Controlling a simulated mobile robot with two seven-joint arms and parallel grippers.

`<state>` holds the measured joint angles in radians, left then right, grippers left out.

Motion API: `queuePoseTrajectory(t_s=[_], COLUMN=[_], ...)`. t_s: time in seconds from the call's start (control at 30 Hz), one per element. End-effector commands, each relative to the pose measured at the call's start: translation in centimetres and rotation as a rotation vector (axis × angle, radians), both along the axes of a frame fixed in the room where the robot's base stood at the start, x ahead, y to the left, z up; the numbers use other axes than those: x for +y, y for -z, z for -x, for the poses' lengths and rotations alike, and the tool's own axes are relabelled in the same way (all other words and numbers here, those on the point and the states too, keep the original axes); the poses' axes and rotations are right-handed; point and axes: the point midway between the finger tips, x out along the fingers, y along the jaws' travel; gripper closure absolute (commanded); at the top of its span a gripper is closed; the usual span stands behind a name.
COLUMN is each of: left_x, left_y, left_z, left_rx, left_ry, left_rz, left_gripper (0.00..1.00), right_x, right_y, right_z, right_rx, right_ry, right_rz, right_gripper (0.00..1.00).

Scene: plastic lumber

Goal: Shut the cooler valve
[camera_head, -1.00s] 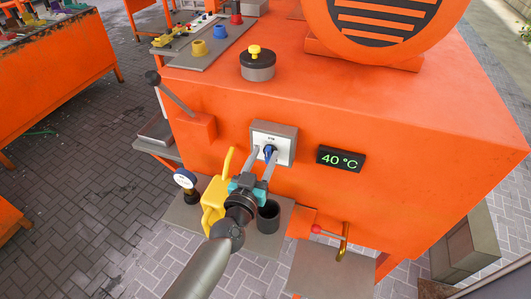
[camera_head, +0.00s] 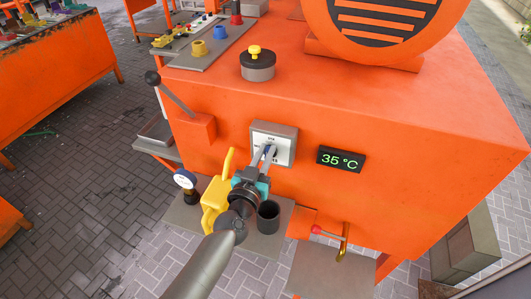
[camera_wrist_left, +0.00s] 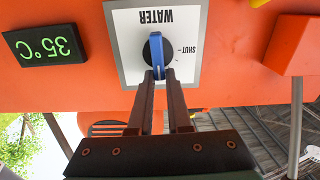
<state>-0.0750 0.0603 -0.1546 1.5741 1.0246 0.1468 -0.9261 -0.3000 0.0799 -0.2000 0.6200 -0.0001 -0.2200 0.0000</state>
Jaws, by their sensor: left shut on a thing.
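The cooler valve is a round black knob with a blue lever (camera_wrist_left: 157,48) on a white plate lettered WATER (camera_wrist_left: 120,45), upside down in the left wrist view. A SHUT mark (camera_wrist_left: 187,49) sits at the knob's right there, and the blue lever stands upright in that picture, not toward the mark. My left gripper (camera_head: 268,154) is shut on the blue lever; its two fingers (camera_wrist_left: 164,82) flank the lever's lower end in the left wrist view. In the head view the fingers cover much of the knob in front of its plate (camera_head: 286,143). My right gripper is in neither view.
A display (camera_head: 341,159) right of the valve reads 35 °C. A lever (camera_head: 175,100) juts out at left and a red-knobbed one (camera_head: 325,231) at lower right.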

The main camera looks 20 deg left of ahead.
Motion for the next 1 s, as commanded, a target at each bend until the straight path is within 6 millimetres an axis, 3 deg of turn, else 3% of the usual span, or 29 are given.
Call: queuePoseTrajectory(t_s=[0.57, 1.0], left_x=[0.05, 0.72], left_y=[0.35, 0.62], left_z=[0.11, 0.12], left_rx=[0.009, 0.022], left_ry=[0.002, 0.002], left_rz=[0.026, 0.315], left_gripper=[1.0, 1.0], right_x=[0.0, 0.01], right_y=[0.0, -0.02], right_z=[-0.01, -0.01], right_rx=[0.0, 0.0], right_ry=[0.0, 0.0], right_rz=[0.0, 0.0], right_gripper=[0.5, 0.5])
